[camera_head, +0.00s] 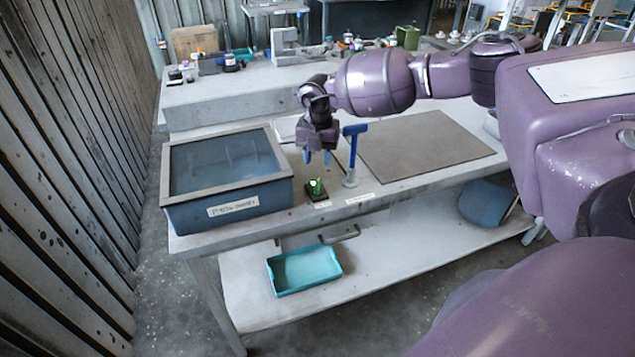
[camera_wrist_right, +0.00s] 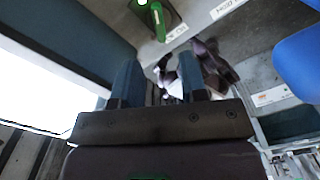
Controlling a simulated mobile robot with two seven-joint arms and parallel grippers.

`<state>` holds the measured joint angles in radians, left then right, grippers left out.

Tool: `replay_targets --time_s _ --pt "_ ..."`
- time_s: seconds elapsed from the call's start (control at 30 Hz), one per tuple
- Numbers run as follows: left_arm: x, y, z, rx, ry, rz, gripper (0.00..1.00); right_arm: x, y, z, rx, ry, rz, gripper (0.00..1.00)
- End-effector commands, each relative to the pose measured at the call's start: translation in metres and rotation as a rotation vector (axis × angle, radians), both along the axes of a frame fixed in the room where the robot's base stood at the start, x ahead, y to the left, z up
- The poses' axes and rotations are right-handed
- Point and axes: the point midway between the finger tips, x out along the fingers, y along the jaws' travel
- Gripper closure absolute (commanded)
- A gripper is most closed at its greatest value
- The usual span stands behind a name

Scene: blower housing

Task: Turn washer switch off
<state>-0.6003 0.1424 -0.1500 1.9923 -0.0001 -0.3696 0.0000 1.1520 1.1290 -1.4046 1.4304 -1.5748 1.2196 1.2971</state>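The washer switch is a small black box with a lit green lever (camera_head: 316,187), on the bench's front edge right of the parts washer (camera_head: 226,180). The green lever also shows at the top of the right wrist view (camera_wrist_right: 157,20). My right gripper (camera_head: 317,157) hangs above and slightly behind the switch, pointing down, apart from it. In the right wrist view its two blue fingers (camera_wrist_right: 158,82) are spread with nothing between them. My left gripper is in neither view.
A blue T-shaped handle (camera_head: 352,150) stands upright just right of the switch. A grey mat (camera_head: 425,146) lies further right. A teal tray (camera_head: 304,270) sits on the lower shelf. A second bench with bottles and boxes stands behind.

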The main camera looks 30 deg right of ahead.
Motion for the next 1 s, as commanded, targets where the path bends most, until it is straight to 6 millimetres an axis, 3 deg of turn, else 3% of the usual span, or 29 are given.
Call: replay_targets --time_s 0.2,0.5,0.93,1.0 --pt "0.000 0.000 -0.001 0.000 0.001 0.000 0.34 -0.001 0.001 -0.040 0.001 0.003 0.001 0.61" --pt "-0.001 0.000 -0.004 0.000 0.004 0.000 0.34 0.000 0.000 -0.079 0.001 0.000 0.001 0.61" --pt "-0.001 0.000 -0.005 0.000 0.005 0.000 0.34 0.000 0.001 -0.087 0.002 -0.001 0.002 0.61" --pt "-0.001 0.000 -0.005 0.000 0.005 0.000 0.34 0.000 0.001 -0.087 0.002 -0.001 0.002 0.68"
